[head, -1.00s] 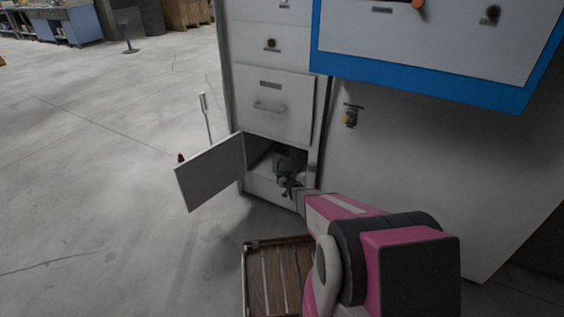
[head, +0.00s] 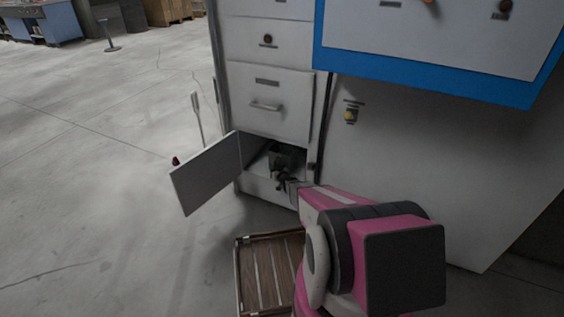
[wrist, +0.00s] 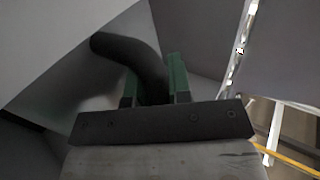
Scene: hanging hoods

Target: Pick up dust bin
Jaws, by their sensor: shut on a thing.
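The dust bin (head: 287,158) shows as a dark grey shape inside the open bottom compartment of the white cabinet. Its outline is hard to make out in the shadow. My gripper (head: 284,183) is at the compartment's opening, in front of it. In the wrist view, the green-padded fingers of my gripper (wrist: 155,80) are on either side of a dark curved handle (wrist: 118,46), which I take to be part of the dust bin. The gripper is shut on it. The bin's lower part is hidden.
The white cabinet door (head: 207,172) stands open to the left of the compartment. A wooden crate (head: 238,275) is on the floor below my arm. A closed drawer (head: 268,100) is above the opening. The floor at left is mostly clear.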

